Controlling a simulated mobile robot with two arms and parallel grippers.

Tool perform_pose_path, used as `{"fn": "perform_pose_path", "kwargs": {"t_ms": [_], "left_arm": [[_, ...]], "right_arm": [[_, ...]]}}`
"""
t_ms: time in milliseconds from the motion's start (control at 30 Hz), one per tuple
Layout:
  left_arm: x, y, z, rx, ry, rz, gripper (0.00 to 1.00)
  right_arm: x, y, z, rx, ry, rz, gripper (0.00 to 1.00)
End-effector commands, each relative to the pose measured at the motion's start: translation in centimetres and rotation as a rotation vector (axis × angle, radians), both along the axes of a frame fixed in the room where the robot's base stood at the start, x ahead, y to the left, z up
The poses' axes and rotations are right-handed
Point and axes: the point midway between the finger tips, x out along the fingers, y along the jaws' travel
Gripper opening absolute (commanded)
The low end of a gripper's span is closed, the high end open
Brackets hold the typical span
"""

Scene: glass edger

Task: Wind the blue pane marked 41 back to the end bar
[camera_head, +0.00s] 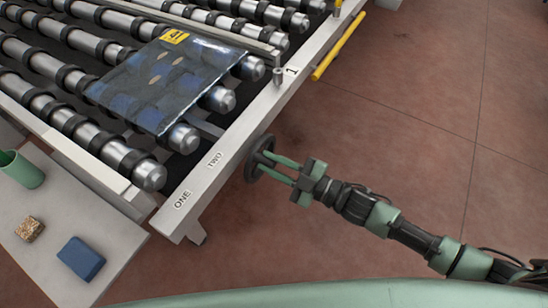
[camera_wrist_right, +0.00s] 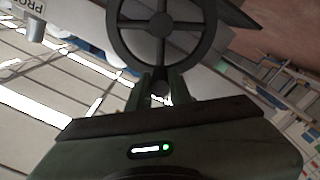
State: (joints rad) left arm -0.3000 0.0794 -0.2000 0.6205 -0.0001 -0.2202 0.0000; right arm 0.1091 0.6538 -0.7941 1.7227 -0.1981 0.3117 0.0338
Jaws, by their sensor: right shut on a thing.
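The blue see-through pane (camera_head: 150,95) lies flat on the rollers, with a yellow tag (camera_head: 175,36) at its far left corner; the number is too small to read surely. A grey bar (camera_head: 225,32) crosses the rollers just beyond the pane's far edge; whether they touch I cannot tell. A dark spoked handwheel (camera_head: 253,158) sits on the outer side of the white frame rail. My right gripper (camera_head: 270,160) is shut on the handwheel's rim. The wheel also shows in the right wrist view (camera_wrist_right: 160,68), at the fingertips. My left gripper is not in view.
The white rail (camera_head: 240,130) carries labels ONE, TWO and 1. A yellow handle bar (camera_head: 338,47) runs along its far part. A side table (camera_head: 110,225) holds a green cup (camera_head: 22,170), a blue block (camera_head: 81,258) and a speckled sponge-like block (camera_head: 30,229). Floor at right is clear.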

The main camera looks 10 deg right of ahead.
Motion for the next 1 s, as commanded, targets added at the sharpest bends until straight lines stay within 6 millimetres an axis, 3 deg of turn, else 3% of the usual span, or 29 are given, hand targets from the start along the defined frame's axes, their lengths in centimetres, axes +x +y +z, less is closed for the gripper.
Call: {"fn": "perform_pose_path", "kwargs": {"t_ms": [300, 800, 833, 867, 900, 1000], "left_arm": [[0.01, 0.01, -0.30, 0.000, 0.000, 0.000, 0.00], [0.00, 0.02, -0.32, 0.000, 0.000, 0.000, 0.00], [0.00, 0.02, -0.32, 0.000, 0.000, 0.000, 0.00], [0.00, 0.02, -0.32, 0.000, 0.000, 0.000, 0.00], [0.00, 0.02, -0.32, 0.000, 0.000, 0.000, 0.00], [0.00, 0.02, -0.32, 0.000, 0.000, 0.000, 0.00]], "right_arm": [[-0.59, 0.42, -0.51, -0.070, -0.094, 0.000, 0.00], [-0.67, 0.46, -0.57, -0.081, -0.108, 0.001, 0.00], [-0.68, 0.47, -0.58, -0.080, -0.107, 0.001, 0.28], [-0.67, 0.46, -0.57, -0.080, -0.107, 0.001, 0.37], [-0.66, 0.46, -0.56, -0.080, -0.107, 0.001, 0.41], [-0.64, 0.46, -0.54, -0.080, -0.109, 0.001, 0.41]]}}
